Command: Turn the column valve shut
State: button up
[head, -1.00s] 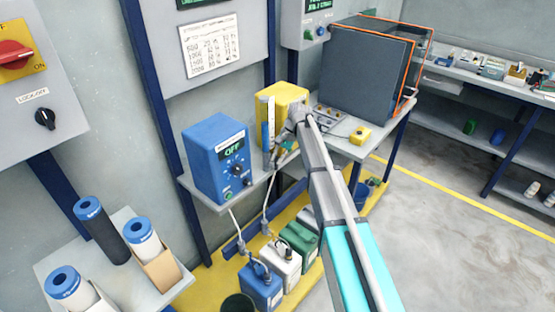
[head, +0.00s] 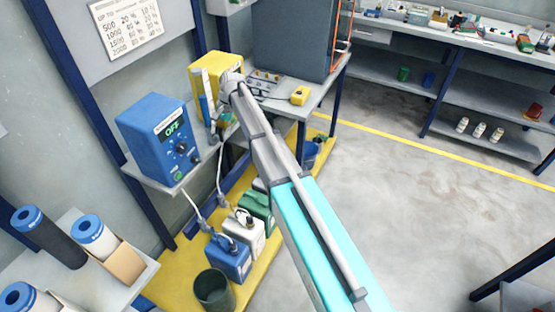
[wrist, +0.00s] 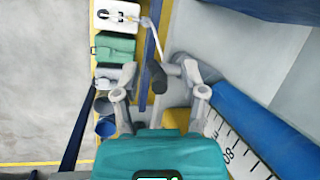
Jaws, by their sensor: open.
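The column, a blue tube with a white printed scale (wrist: 238,147), runs along the right in the wrist view. In the head view the slim column (head: 204,108) stands in front of the yellow box (head: 208,72). A dark handle-like part (wrist: 157,77), probably the column valve, lies between my fingertips in the wrist view. My gripper (wrist: 160,88) is open, with one finger on each side of that part; I cannot tell whether they touch it. In the head view my gripper is beside the column, partly hidden by my wrist.
A blue pump unit (head: 160,140) reading OFF stands left of the column on the shelf. Several jugs, including a green one (head: 258,208), stand on the yellow floor strip below. A small yellow box (head: 299,95) sits on the bench. The floor at right is clear.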

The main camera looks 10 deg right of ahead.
notch_tip(320, 180, up, 13)
jog(key=s+d+t+h+p, duration=0.1)
jog(key=s+t+h+p, duration=0.15)
jog(key=p, duration=1.15)
jog(key=s+d+f+n+b, duration=0.4)
jog(key=s+d, duration=0.4)
jog(key=s, duration=0.2)
jog(key=s+d+f+n+h+b, duration=0.1)
jog(key=s+d+f+n+b, duration=0.4)
jog(key=s+d, duration=0.4)
jog(key=shift+s+f+b, duration=0.5)
jog(key=shift+s+f, duration=0.05)
jog(key=shift+s, duration=0.55)
jog(key=shift+d, duration=0.1)
jog(key=shift+s+d+m+g+h, duration=0.2)
jog(key=shift+s+d+m, duration=0.55)
jog(key=shift+s+m, duration=0.4)
jog(key=shift+s+d+m+g+h, duration=0.1)
jog(key=shift+s+d+m+h, duration=0.05)
jog(key=shift+s+d+m, duration=0.8)
